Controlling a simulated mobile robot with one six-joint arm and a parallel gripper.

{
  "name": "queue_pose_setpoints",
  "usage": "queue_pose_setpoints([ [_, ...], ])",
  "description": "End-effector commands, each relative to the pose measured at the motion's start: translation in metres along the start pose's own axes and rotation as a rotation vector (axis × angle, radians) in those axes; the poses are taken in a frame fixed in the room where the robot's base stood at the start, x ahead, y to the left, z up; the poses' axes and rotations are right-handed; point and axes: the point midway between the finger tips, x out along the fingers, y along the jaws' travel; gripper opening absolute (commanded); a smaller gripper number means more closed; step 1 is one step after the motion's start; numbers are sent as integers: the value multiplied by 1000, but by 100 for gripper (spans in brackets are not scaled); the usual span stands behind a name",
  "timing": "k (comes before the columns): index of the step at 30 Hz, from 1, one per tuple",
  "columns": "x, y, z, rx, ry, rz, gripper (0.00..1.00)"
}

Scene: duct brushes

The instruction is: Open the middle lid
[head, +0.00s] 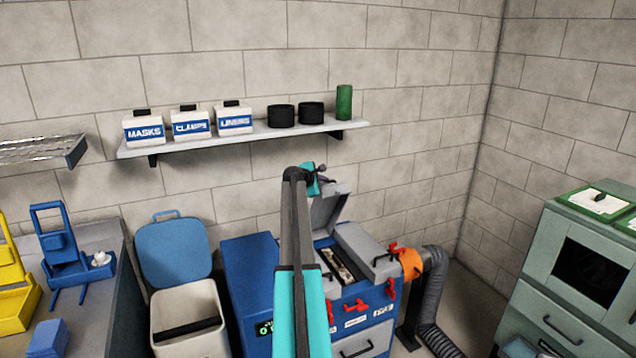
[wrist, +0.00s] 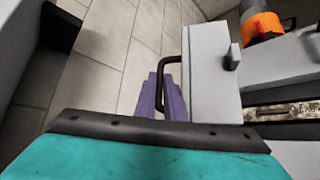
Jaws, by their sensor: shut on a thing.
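A grey lid (head: 327,209) on the blue and grey machine (head: 350,312) stands raised, tilted up above an open bay (head: 341,262). It looks like the middle lid, but my arm hides the machine's left part. My gripper (head: 325,182) is at the raised lid's upper edge. In the wrist view, the purple fingers of my gripper (wrist: 165,90) are shut on the black bar handle (wrist: 170,64) of the grey lid (wrist: 211,75). Another grey lid (head: 368,241) lies lower on the right. The exact grip is partly hidden.
A wall shelf (head: 250,134) with white boxes, black cups and a green cylinder is above and behind my gripper. Red latches (head: 363,288) are on the machine's front. An orange cuff (head: 410,263) and grey hose (head: 436,295) stand right. A bin (head: 190,305) is left.

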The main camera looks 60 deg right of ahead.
Motion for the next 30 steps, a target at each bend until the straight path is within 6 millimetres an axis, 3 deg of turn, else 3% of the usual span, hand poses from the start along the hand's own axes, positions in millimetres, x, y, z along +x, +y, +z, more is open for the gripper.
queue_pose_setpoints([
  [1,5,26,0,27,29,90,0],
  [5,3,27,-4,25,33,92,0],
  [6,2,27,-5,25,34,92,13],
  [9,1,27,-8,23,37,93,28],
  [30,-8,21,-16,25,45,86,28],
])
